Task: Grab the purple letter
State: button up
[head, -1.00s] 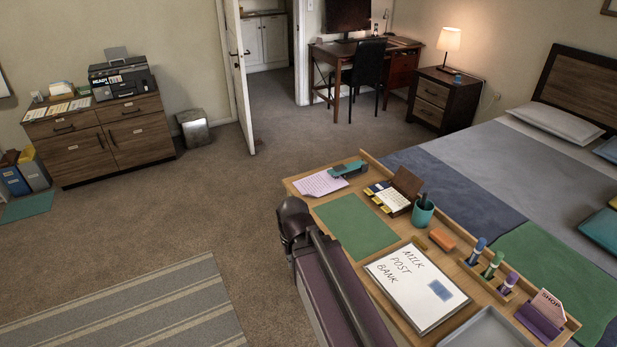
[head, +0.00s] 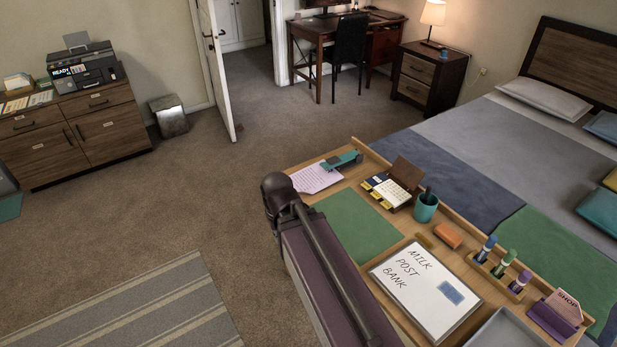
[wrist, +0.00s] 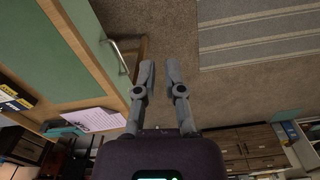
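The purple letter, a pale lavender sheet with lines of writing (head: 316,178), lies flat at the far left corner of the desk, beside a teal stapler-like object (head: 341,161). In the wrist view the letter (wrist: 92,121) shows at lower left, near the wooden desk edge. My gripper (wrist: 161,62) is open and empty, its two grey fingers apart over the carpet beside the desk. The letter is to the left of the fingers in that view and not touched. The head view shows my arm but not the fingertips.
The desk holds a green blotter (head: 352,224), a perpetual calendar (head: 388,190), a teal cup (head: 426,207), an orange block (head: 447,235), a whiteboard (head: 420,289) and several markers. A raised wooden ledge (head: 395,178) runs along the bed side. Open carpet lies left of the desk.

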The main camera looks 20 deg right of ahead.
jog(key=shift+d, duration=0.3)
jog(key=w+d+f+m+t+h+b, duration=0.1)
jog(key=w+d+m+h+b, duration=0.2)
jog(key=w+m, duration=1)
jog(key=w+d+f+m+t+h+b, duration=0.1)
jog(key=w+d+m+h+b, duration=0.3)
jog(key=w+m, duration=0.8)
jog(key=shift+w+d+f+m, duration=0.45)
jog(key=shift+d+f, duration=0.3)
jog(key=shift+d, duration=0.2)
jog(key=shift+s+f, duration=0.1)
jog(key=shift+b+x, duration=3.65)
jog(key=shift+x, duration=0.6)
